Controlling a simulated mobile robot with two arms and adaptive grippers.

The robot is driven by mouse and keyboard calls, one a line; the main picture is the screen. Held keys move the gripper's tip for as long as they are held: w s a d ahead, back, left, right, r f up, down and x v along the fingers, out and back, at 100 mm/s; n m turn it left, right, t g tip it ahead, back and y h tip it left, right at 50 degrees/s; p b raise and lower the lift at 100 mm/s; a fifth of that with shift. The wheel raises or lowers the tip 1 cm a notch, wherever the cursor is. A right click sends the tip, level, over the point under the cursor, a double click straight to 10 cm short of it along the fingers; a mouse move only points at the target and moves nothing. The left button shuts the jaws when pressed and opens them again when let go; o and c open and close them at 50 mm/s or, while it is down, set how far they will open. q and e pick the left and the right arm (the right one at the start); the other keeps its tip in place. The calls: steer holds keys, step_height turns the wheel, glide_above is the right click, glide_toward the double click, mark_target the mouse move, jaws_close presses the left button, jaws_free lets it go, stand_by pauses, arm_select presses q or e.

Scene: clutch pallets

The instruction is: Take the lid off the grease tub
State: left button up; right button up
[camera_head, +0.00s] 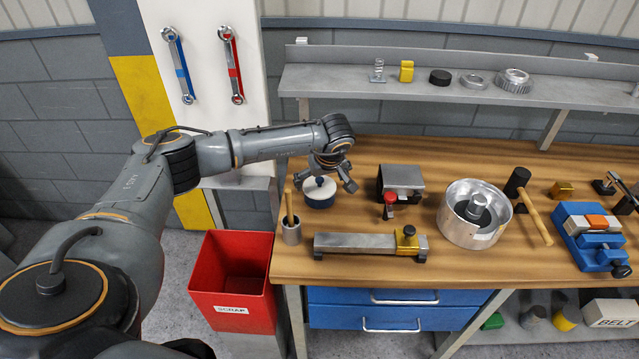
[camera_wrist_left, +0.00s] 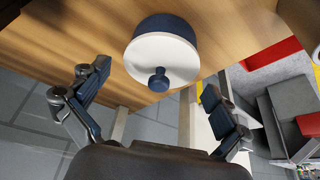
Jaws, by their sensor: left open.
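The grease tub (camera_head: 320,200) is a small dark blue round tub on the wooden workbench, near its left end. Its pale cream lid (camera_head: 317,188) sits on top, with a dark round knob (camera_wrist_left: 158,80) in the middle. My left gripper (camera_head: 335,183) is above the tub, with its fingers spread. In the left wrist view, the lid (camera_wrist_left: 162,58) and the tub (camera_wrist_left: 170,26) show beyond the open fingers of the left gripper (camera_wrist_left: 155,112), which hold nothing. The fingers are apart from the knob. My right gripper is in neither view.
A cup with a brush (camera_head: 291,230) stands just in front of the tub. A grey metal block (camera_head: 400,180), a red-topped part (camera_head: 389,204) and a long metal fixture (camera_head: 365,244) lie to the right. A red scrap bin (camera_head: 233,280) stands below the bench's left end.

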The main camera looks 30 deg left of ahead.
arm_select(q)
steer(key=shift+s+d+r, duration=0.1)
steer(key=shift+s+r, duration=0.05)
steer(key=shift+s, duration=0.1)
steer(key=c, duration=2)
jaws_close()
